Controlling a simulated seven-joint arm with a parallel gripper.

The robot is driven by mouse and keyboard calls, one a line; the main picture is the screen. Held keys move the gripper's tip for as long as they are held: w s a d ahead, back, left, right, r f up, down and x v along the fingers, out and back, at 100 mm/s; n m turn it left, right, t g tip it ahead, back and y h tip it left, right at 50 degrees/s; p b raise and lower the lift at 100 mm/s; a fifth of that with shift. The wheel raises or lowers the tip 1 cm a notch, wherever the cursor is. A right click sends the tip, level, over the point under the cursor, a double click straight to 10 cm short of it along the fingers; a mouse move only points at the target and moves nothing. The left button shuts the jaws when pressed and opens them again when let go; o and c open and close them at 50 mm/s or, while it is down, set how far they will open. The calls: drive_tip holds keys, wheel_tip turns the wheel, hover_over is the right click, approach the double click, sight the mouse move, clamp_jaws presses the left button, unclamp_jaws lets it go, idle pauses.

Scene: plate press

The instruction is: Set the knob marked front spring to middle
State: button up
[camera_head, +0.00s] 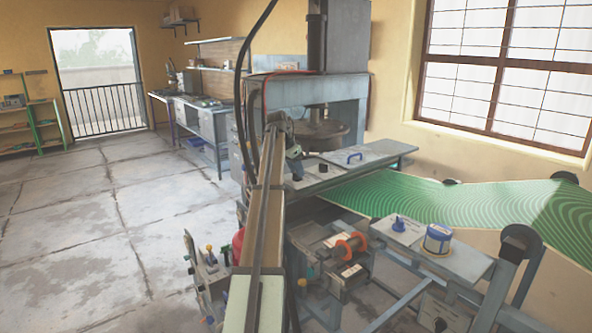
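The press (305,92) is a large grey-blue machine in the middle of the camera_head view. A black round knob (322,168) stands on its grey front ledge. No label is readable at this size, so I cannot tell which knob is marked front spring or how it is set. My arm reaches up from the bottom of the picture to the ledge. My gripper (295,168) appears to be at its far end, pointing down at the ledge left of the black knob. Its fingers are too small and dark to tell open from shut, or whether they touch anything.
A plate with a blue handle (354,157) lies right of the black knob. A green patterned sheet (430,205) runs off to the right. In front, a side shelf (465,262) holds a blue-and-white tin (438,238) and a blue knob-like piece (398,223). Open floor lies left.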

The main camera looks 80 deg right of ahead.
drive_tip(key=shift+o, duration=0.5)
drive_tip(key=v, duration=1.4)
